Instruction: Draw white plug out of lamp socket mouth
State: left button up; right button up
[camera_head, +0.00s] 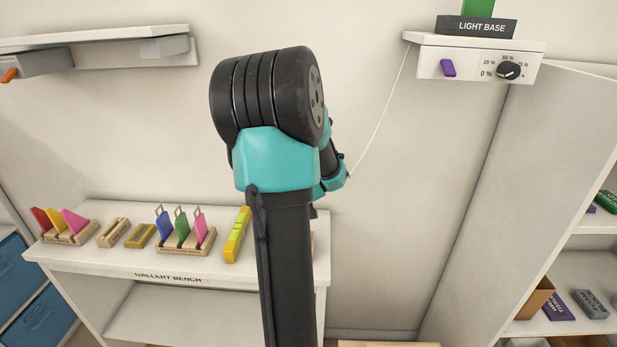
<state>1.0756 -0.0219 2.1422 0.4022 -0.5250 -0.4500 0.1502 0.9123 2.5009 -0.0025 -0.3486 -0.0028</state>
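A thin white cord (385,117) runs from the left end of the light base shelf (425,66) down behind one of my arms. The white plug and the lamp socket mouth cannot be made out; the cord's lower end is hidden behind that arm. The arm rises from the bottom edge at the middle of the view, with its black and teal joints in front of the wall. Its gripper is hidden behind its own links, and no fingertips show. No other gripper is seen.
A black block marked LIGHT BASE (476,27) holds a green piece (478,7). The shelf front has a purple switch (448,68) and a black dial (508,70). The gallery bench (110,262) at lower left carries coloured panels in racks and a yellow level (237,235).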

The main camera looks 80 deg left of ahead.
pick_arm(q)
jog(key=c, duration=1)
jog(key=shift+s+d, duration=0.25)
jog(key=shift+d, duration=0.5)
dwell(1.1)
jog(key=shift+s+d, duration=0.2)
jog(key=shift+d, duration=0.4)
jog(key=shift+s+d, duration=0.2)
jog(key=shift+d, duration=0.35)
notch_tip(320, 180, up, 6)
jog(key=shift+s+d+r, duration=0.15)
jog(key=shift+d+r, duration=0.1)
jog(key=shift+d, duration=0.2)
dwell(0.5)
